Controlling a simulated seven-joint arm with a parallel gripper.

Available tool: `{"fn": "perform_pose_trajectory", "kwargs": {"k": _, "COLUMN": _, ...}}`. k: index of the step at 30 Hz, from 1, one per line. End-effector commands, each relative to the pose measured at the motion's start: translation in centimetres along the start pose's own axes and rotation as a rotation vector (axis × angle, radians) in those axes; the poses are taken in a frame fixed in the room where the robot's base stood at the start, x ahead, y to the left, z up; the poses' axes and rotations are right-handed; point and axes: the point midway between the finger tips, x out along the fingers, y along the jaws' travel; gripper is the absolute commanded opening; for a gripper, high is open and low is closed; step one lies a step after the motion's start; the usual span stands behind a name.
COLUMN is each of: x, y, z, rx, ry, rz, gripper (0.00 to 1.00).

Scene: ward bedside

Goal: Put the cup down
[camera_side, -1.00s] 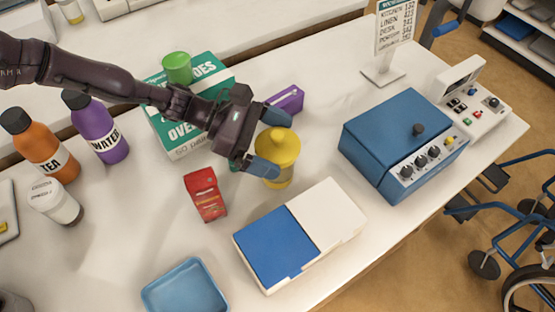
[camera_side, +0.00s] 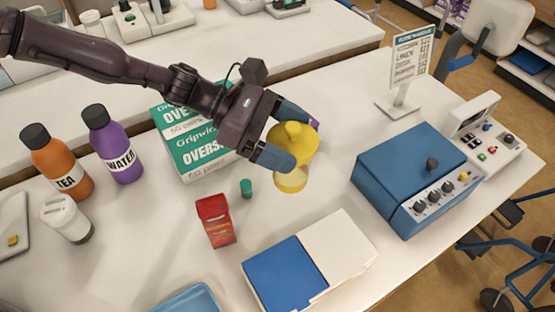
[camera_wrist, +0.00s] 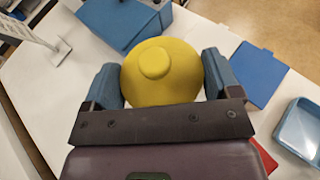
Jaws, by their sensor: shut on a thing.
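The yellow cup (camera_side: 293,151) has a domed lid with a knob and a paler lower body. My gripper (camera_side: 289,138) is shut on it, one blue fingertip on each side. The cup appears held above the white table (camera_side: 340,205), roughly upright or slightly tilted, between the box of gloves and the blue machine. In the wrist view the lid (camera_wrist: 160,72) fills the space between my fingers (camera_wrist: 162,82); the cup's base is hidden there.
A blue machine (camera_side: 405,170) stands to the right. A blue-and-white box (camera_side: 285,272) lies in front, and a red carton (camera_side: 215,221) and teal cap (camera_side: 246,188) to the left. Glove boxes (camera_side: 195,145) stand behind. Table beneath and right of the cup is clear.

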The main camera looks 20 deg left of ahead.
Motion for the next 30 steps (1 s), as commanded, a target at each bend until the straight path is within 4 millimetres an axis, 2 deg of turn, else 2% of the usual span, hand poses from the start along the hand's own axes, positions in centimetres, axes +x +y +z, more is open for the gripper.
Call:
{"fn": "perform_pose_trajectory", "kwargs": {"k": 10, "x": -0.9, "y": 0.1, "z": 2.3, "rx": 0.001, "ry": -0.001, "rz": 0.001, "gripper": 0.47}}
{"fn": "perform_pose_trajectory", "kwargs": {"k": 17, "x": -2.8, "y": 0.0, "z": 6.5, "rx": 0.005, "ry": -0.003, "rz": 0.002, "gripper": 0.47}}
{"fn": "perform_pose_trajectory", "kwargs": {"k": 18, "x": -3.5, "y": -0.3, "z": 5.6, "rx": -0.001, "ry": 0.001, "rz": -0.006, "gripper": 0.47}}
{"fn": "perform_pose_trajectory", "kwargs": {"k": 26, "x": -8.4, "y": -2.9, "z": 3.2, "rx": 0.017, "ry": 0.001, "rz": -0.052, "gripper": 0.47}}
{"fn": "perform_pose_trajectory", "kwargs": {"k": 30, "x": -12.4, "y": -5.9, "z": 1.4, "rx": 0.034, "ry": 0.001, "rz": -0.089, "gripper": 0.47}}
